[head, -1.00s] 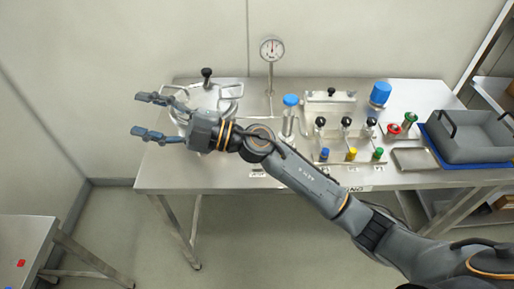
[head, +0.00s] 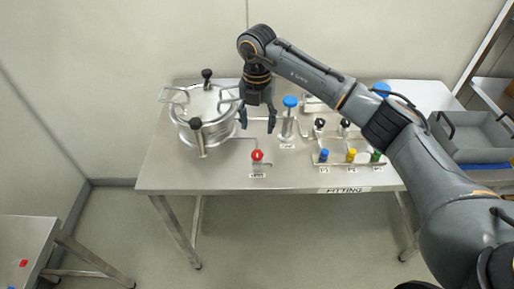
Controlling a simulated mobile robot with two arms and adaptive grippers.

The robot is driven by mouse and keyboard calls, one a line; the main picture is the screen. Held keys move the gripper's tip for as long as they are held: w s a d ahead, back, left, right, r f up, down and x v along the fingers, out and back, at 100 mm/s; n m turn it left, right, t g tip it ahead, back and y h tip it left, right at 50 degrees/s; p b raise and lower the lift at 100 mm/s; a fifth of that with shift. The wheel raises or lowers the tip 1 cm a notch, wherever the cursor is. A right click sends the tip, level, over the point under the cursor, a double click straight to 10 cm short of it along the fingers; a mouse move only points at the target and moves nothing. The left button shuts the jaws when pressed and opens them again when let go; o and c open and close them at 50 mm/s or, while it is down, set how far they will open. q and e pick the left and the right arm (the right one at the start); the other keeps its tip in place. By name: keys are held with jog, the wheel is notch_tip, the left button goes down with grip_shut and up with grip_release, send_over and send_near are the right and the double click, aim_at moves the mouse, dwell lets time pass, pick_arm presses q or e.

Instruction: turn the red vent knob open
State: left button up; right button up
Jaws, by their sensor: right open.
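The red vent knob (head: 257,156) stands near the front of the steel table, above a small label. My right gripper (head: 257,129) is open and empty. It points down above and behind the red knob, apart from it in the picture, between the steel vessel (head: 206,118) and the blue-capped valve (head: 289,103). My left gripper is not in view.
The steel table (head: 220,177) has bare room in front of the vessel. Blue (head: 323,155), yellow (head: 351,155) and green (head: 376,156) knobs stand right of the red knob. A grey tray (head: 470,137) lies at the right, partly behind my arm.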

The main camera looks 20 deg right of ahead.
aim_at(257, 153)
notch_tip(257, 153, down, 10)
jog(key=p, duration=0.3)
jog(key=shift+r, duration=0.1)
jog(key=shift+f, duration=0.75)
jog(key=c, duration=1.1)
